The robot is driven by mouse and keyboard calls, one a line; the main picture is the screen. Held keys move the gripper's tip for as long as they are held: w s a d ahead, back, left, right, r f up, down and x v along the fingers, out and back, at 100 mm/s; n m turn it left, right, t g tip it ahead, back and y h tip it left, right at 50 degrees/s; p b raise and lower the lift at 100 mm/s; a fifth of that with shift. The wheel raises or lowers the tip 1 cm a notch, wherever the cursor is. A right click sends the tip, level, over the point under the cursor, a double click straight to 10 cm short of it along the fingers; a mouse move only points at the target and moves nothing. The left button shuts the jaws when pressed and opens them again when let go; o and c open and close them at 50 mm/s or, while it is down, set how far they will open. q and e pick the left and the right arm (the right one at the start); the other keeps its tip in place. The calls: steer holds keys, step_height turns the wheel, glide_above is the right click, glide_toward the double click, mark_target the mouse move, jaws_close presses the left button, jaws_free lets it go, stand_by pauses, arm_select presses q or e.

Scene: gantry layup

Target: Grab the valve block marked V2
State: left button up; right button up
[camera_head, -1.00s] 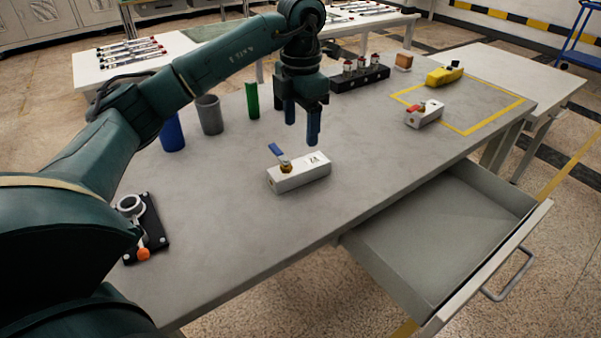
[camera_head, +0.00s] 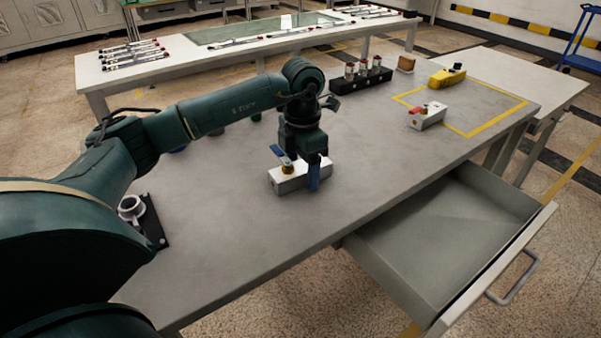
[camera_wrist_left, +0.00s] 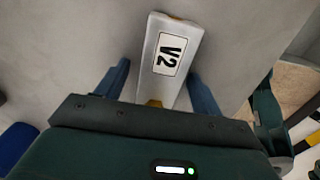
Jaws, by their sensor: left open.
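The valve block marked V2 (camera_head: 287,180) is a white-grey block with a blue lever and brass fitting, lying on the grey table. In the left wrist view the block (camera_wrist_left: 183,30) shows its V2 label between my fingers. My left gripper (camera_head: 308,183) points down over the block's right part. In the left wrist view the left gripper (camera_wrist_left: 160,85) is open, with one blue finger on each side of the block and a gap visible to each. The gripper hides part of the block in the head view. My right gripper is not in view.
Another white valve block with a red lever (camera_head: 427,116) sits by the yellow taped area. A yellow device (camera_head: 446,77), a black rack (camera_head: 360,80) and a small brown block (camera_head: 405,64) stand farther back. An open drawer (camera_head: 440,240) juts from the table's front.

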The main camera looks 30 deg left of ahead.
arm_select(q)
steer(key=shift+c, duration=0.4)
steer(key=c, duration=1.2)
steer(key=shift+r, duration=0.15)
